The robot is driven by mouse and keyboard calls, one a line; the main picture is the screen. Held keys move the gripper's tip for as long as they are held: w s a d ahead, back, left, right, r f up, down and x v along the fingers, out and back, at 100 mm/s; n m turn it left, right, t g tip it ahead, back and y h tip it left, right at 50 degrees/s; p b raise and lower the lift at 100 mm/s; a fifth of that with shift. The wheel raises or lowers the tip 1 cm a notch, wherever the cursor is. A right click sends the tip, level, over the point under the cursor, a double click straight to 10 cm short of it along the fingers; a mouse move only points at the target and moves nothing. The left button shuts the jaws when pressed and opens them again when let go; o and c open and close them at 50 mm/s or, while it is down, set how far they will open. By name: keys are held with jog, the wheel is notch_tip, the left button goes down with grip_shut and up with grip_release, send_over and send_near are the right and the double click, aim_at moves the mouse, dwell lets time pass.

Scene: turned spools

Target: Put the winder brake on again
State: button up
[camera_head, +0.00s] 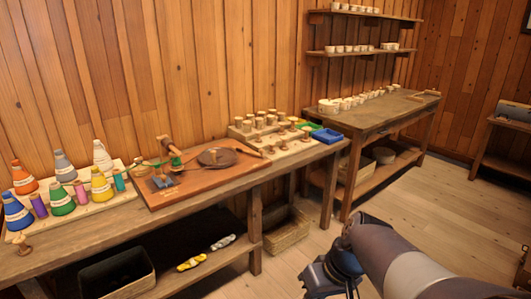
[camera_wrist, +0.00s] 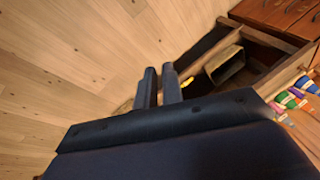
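The winder stands on a brown wooden board (camera_head: 205,182) on the long bench in the head view. It has an upright wooden post (camera_head: 167,146) with a green part below it, a dark round disc (camera_head: 217,157) and a small blue-grey block (camera_head: 161,181). I cannot tell which small part is the brake or how its lever stands. My gripper (camera_wrist: 159,72) points over the floor in the wrist view, well away from the winder. Its two dark fingers have a narrow gap between them and hold nothing. In the head view my arm is at the lower right, in front of the bench.
Coloured thread cones and spools fill a pale tray (camera_head: 98,204) at the bench's left. A rack of wooden spools (camera_head: 262,125), a green tray (camera_head: 310,126) and a blue tray (camera_head: 327,136) stand right of the winder. Bins (camera_head: 286,231) sit below. The floor (camera_head: 450,210) at right is clear.

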jog(key=w+n+y, duration=0.1)
jog(key=w, duration=0.2)
jog(key=w+n+b, duration=0.1)
jog(key=w, duration=0.2)
jog(key=w+a+n+y, duration=0.1)
jog(key=w, duration=0.3)
jog(key=shift+f+y+b, duration=0.3)
jog(key=shift+f+b, duration=0.05)
jog(key=shift+f, duration=0.05)
grip_shut()
jog(key=shift+w+n, duration=0.4)
jog(key=shift+w, duration=0.15)
jog(key=shift+w+r, duration=0.1)
